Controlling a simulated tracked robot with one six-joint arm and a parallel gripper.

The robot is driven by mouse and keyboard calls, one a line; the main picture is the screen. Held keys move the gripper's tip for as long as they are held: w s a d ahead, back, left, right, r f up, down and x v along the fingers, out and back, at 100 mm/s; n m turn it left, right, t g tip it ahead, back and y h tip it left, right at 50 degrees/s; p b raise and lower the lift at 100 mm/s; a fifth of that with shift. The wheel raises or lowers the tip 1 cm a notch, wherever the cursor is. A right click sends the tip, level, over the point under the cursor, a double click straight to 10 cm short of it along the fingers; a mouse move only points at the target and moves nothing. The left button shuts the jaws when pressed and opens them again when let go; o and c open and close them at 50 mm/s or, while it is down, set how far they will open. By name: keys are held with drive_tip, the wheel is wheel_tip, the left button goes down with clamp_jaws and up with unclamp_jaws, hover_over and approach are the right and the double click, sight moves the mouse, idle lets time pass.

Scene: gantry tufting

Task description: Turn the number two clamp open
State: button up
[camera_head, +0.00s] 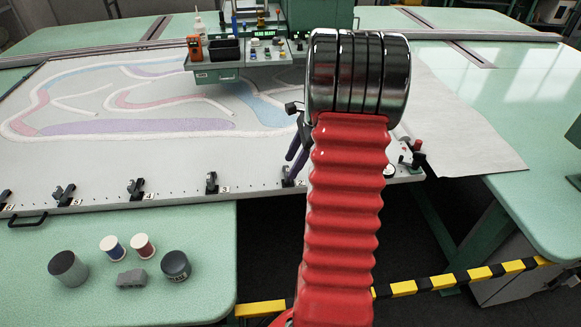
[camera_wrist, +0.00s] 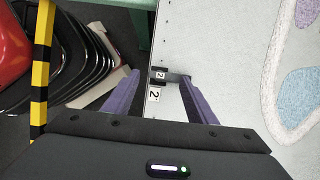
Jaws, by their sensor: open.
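Similar clamps, including number three (camera_head: 211,184) and number four (camera_head: 136,189), line the front edge to the left. Cans and spools (camera_head: 142,246) stand on the green side table. A yellow-black barrier (camera_head: 440,283) crosses below.

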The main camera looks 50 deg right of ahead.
sight(287, 171)
drive_tip(key=shift+x, duration=1.35)
drive_tip(key=shift+c, duration=0.3)
drive_tip(key=c, duration=1)
